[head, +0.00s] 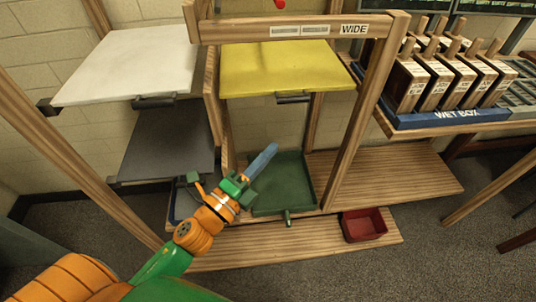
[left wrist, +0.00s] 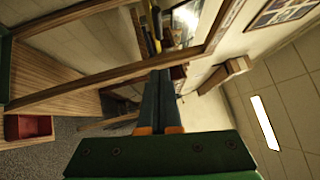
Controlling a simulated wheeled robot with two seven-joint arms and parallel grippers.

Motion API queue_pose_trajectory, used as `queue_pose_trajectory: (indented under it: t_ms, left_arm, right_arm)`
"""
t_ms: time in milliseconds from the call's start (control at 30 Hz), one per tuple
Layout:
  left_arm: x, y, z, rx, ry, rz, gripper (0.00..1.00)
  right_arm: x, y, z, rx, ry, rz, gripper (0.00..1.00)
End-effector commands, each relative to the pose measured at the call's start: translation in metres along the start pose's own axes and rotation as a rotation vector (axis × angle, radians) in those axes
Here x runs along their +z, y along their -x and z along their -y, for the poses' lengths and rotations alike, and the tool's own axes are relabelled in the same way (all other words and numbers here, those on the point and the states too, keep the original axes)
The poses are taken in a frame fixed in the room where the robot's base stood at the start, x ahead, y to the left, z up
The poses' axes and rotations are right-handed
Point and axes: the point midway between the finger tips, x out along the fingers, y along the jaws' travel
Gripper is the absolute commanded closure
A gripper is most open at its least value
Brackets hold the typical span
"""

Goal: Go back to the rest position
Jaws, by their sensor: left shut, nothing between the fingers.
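My left gripper (head: 262,160) reaches in from the lower left in the head view, on an orange and green arm. Its blue-grey fingers are together and nothing is between them. In the left wrist view the fingers (left wrist: 161,100) lie side by side, closed. In the head view the fingertips are over the back left part of a green tray (head: 288,208) on the lower wooden shelf; I cannot tell the height between them. My right gripper is not in either view.
A yellow-topped tray (head: 288,70), a white-topped tray (head: 130,62) and a dark grey board (head: 168,142) sit in the wooden rack. A blue box marked WET BOX (head: 450,116) holds several wooden-handled pieces. A red bin (head: 364,225) sits low at right. Wooden posts (head: 360,110) stand close by.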

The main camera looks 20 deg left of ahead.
Motion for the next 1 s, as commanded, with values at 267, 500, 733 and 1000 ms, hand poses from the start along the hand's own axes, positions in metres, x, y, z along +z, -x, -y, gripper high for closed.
queue_pose_trajectory:
  t_ms: [267, 500, 733, 1000]
  left_arm:
    - [0.008, 0.005, -0.038, 0.107, 0.109, 0.038, 1.00]
    - [0.004, 0.105, -0.250, 0.696, 0.759, 0.406, 1.00]
    - [-0.063, 0.289, -0.349, 1.150, 1.214, 0.961, 1.00]
    - [-0.100, 0.375, -0.355, 1.300, 1.330, 1.253, 1.00]
  right_arm:
    - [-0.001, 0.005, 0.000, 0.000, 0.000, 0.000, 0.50]
    - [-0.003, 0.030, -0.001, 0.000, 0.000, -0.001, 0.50]
    - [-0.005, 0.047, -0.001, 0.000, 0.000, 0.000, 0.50]
    - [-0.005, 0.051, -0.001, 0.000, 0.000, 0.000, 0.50]
